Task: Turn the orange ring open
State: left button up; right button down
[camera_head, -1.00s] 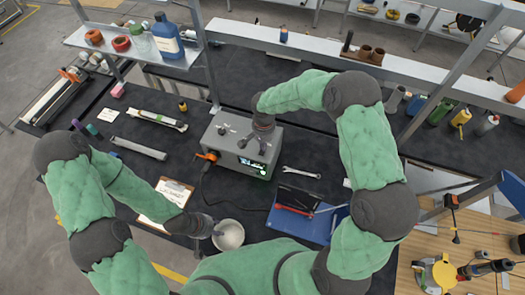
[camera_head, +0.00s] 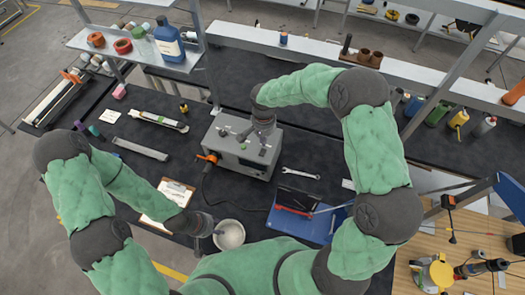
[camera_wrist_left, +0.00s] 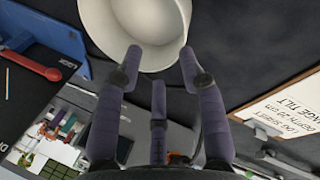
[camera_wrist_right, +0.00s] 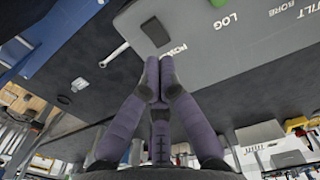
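The orange ring (camera_head: 208,157) sits at the left side of the grey box (camera_head: 228,150), where a dark cable comes off. It is small here, and I cannot tell how it is turned. My right gripper (camera_head: 264,130) is over the top of the box at its right. In the right wrist view the fingers of my right gripper (camera_wrist_right: 160,82) are together and empty, close to the box (camera_wrist_right: 235,45) near a dark square pad. My left gripper (camera_head: 212,229) is at the white bucket (camera_head: 230,236), away from the ring. Its fingers (camera_wrist_left: 160,65) are spread by the bucket's rim (camera_wrist_left: 100,42).
A blue tray (camera_head: 290,222) with tools and a wrench (camera_head: 301,173) lie right of the bucket and box. A clipboard (camera_head: 168,203) lies to the left. A grey bar (camera_head: 140,149) lies further left. Dark mat is bare around the orange ring's left.

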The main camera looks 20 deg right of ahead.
aim_at(211, 158)
jog(key=k+j, duration=0.85)
